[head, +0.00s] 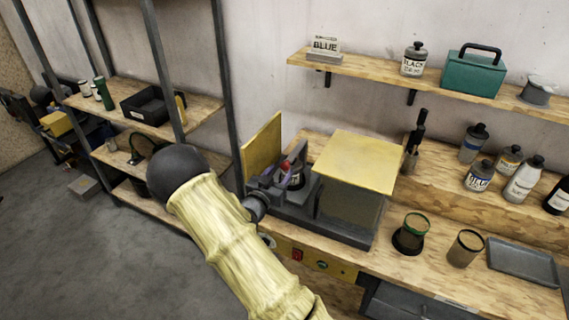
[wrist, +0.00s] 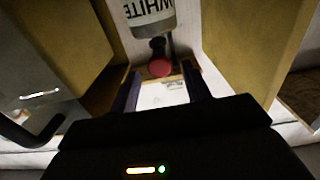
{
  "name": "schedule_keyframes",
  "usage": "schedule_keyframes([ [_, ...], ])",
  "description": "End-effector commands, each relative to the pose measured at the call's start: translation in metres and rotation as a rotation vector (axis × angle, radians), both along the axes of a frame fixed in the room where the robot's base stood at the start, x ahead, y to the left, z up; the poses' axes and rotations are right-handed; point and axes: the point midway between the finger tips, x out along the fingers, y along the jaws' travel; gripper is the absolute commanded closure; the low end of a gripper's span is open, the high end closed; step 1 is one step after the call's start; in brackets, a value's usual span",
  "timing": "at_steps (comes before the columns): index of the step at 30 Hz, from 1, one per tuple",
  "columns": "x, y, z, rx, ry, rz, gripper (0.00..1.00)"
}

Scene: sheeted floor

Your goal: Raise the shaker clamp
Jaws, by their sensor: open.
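The shaker is a dark grey machine (head: 345,232) with a yellow top (head: 358,160) on the bench, its yellow door (head: 262,150) swung open at the left. The clamp shows a round red knob (head: 285,166), also seen in the wrist view (wrist: 160,67). A container labelled WHITE (wrist: 152,17) is close behind the knob in that view. My gripper (head: 276,174) is at the shaker's open bay. In the wrist view its two dark fingers (wrist: 162,82) stand apart, with the knob just beyond and between their tips. I cannot tell whether they touch it. The rest of the clamp is mostly hidden.
Yellow panels flank the gripper in the wrist view, leaving little side room. Right of the shaker stand a green-rimmed cup (head: 410,233), another cup (head: 465,248) and a grey tray (head: 522,263). Bottles stand behind. A metal rack (head: 224,90) is at the left.

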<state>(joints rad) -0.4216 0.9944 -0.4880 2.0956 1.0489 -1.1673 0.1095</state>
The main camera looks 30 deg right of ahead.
Motion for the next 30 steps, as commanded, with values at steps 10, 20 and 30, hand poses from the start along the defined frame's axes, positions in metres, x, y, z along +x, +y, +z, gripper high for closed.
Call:
schedule_keyframes([
  [10, 0.024, -0.031, 0.000, 0.000, 0.001, 0.000, 0.52],
  [20, 0.025, -0.032, 0.000, 0.001, 0.001, 0.001, 0.66],
  [30, 0.025, -0.032, 0.000, 0.001, 0.001, 0.000, 1.00],
])
